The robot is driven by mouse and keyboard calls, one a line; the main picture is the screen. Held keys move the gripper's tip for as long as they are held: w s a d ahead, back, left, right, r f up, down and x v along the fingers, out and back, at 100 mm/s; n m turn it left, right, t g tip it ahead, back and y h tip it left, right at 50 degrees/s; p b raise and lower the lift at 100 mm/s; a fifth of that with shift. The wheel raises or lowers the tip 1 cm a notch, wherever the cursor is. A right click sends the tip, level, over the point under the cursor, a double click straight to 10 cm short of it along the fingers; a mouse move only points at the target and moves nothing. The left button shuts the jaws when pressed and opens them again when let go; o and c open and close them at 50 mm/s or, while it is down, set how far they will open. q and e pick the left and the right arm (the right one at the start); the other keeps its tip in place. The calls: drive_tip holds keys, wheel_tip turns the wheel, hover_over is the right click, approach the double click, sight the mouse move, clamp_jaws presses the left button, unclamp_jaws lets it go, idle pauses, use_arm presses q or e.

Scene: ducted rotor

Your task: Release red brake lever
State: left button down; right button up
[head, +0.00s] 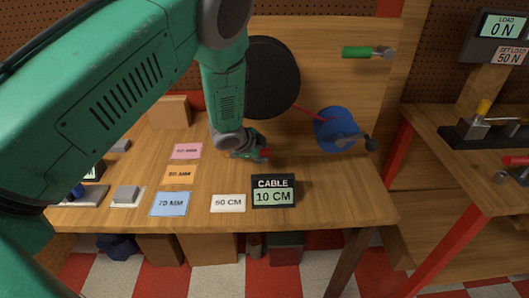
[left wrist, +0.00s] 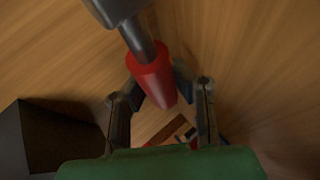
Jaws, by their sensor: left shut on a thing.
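The red brake lever shows in the left wrist view as a red cylindrical grip (left wrist: 150,75) on a grey metal shaft (left wrist: 140,38). My left gripper (left wrist: 161,88) has its two fingers on either side of the red grip and is shut on it. In the head view my left gripper (head: 250,152) is low over the wooden bench, and a small red part (head: 265,155) shows at its tip. My wrist hides most of the lever there. My right gripper is in neither view.
A large black disc (head: 271,78) and a blue reel with a crank (head: 334,129) are at the back panel, with a red strip between them. A CABLE 10 CM display (head: 273,191) stands at the bench front. Coloured cards, including a blue 70 MM one (head: 171,204), lie left of it.

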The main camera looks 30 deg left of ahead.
use_arm(q)
drive_tip(key=shift+s+a+f, duration=0.15)
drive_tip(key=shift+s+a, duration=0.1)
drive_tip(key=c, duration=1.3)
unclamp_jaws()
drive_tip(key=shift+s+r, duration=0.15)
drive_tip(key=shift+r, duration=0.05)
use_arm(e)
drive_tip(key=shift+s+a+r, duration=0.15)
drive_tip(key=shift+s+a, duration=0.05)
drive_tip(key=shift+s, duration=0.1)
use_arm(q)
drive_tip(key=v, duration=1.1)
drive_tip(key=shift+s+a+r, duration=0.15)
drive_tip(key=shift+s+r, duration=0.1)
drive_tip(key=shift+s, duration=0.05)
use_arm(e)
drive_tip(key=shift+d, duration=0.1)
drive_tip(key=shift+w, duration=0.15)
